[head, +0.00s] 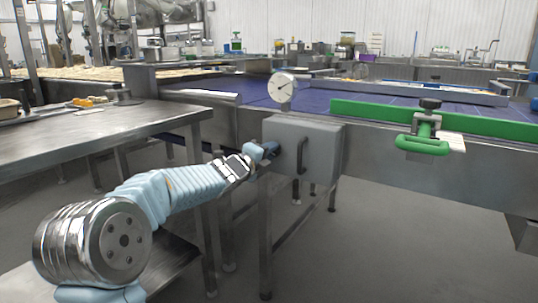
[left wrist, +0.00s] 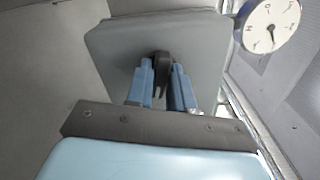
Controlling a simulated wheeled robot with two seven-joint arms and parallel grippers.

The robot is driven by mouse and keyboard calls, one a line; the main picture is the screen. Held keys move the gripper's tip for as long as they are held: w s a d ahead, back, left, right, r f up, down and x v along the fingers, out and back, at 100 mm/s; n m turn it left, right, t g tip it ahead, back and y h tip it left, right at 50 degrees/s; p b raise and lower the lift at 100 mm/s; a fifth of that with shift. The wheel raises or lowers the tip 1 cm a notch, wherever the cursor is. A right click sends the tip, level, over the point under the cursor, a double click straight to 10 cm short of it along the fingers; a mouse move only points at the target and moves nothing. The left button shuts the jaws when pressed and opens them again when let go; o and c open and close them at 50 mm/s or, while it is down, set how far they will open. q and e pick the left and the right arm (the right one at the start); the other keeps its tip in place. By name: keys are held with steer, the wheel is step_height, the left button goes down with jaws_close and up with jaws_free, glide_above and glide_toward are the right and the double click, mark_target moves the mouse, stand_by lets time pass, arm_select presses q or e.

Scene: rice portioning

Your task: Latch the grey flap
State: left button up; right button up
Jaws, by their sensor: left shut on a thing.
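The grey flap (head: 325,150) is a flat panel on the side of the conveyor frame, below a round dial. A dark upright bar handle (head: 302,156) shows on it in the head view. My left gripper (head: 270,150) is at the left part of the grey panel. In the left wrist view, the blue fingers (left wrist: 162,88) are shut on a dark handle (left wrist: 162,64) that stands out from the grey panel (left wrist: 195,45). The fingers hide the lower part of this handle. I cannot tell whether the flap is latched. My right gripper is not in view.
The dial (head: 282,87) stands just above the panel and also shows in the left wrist view (left wrist: 270,27). A green clamp handle (head: 422,145) sits on the green rail (head: 480,125) at the right. A steel table (head: 110,125) stands at the left.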

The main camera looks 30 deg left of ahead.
arm_select(q)
steer(key=shift+f, duration=0.1)
steer(key=m+b, duration=0.2)
steer(key=m, duration=0.1)
steer(key=shift+b, duration=0.4)
